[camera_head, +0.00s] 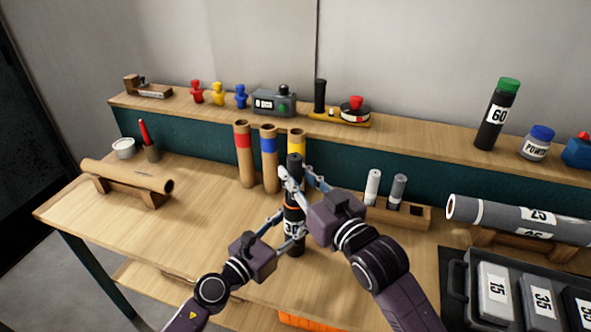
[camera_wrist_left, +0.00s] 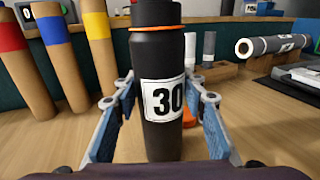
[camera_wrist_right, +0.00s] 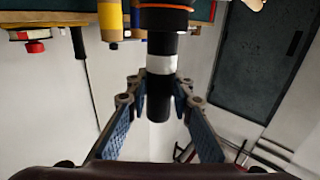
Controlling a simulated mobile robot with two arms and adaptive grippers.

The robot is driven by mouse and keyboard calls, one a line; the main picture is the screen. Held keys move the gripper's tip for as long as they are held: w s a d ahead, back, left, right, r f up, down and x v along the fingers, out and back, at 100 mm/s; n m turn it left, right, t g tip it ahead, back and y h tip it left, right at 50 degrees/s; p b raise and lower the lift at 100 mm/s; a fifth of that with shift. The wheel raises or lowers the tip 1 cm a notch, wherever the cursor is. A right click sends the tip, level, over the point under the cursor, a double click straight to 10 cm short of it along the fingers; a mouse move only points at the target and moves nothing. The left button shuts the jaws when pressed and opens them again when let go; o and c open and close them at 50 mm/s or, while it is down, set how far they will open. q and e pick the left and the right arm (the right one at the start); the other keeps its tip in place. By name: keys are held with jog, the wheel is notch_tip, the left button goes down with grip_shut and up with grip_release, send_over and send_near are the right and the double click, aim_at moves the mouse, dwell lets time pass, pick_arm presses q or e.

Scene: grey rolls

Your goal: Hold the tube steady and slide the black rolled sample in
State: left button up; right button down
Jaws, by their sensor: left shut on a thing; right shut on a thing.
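The black tube (camera_head: 294,217) with a "30" label and an orange ring stands upright on the table. My left gripper (camera_head: 290,229) is shut around it at label height; the tube fills the space between its fingers in the left wrist view (camera_wrist_left: 163,132). The black rolled sample (camera_head: 294,160) is upright above the tube, in line with it. My right gripper (camera_head: 299,178) is shut on the sample, whose white band (camera_wrist_right: 156,64) shows in the right wrist view. The sample's lower end meets the tube's mouth; I cannot tell how far inside it is.
Brown tubes with red (camera_head: 243,142), blue and yellow bands stand just behind. A wooden holder (camera_head: 411,216) with two small rolls is to the right, near a large grey roll (camera_head: 515,218) and a black case (camera_head: 455,280). The table's left front is clear.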

jog(key=shift+f, duration=0.9)
jog(key=c, duration=1.6)
grip_release()
jog(key=v, duration=1.2)
pick_arm(q)
jog(key=o, duration=1.3)
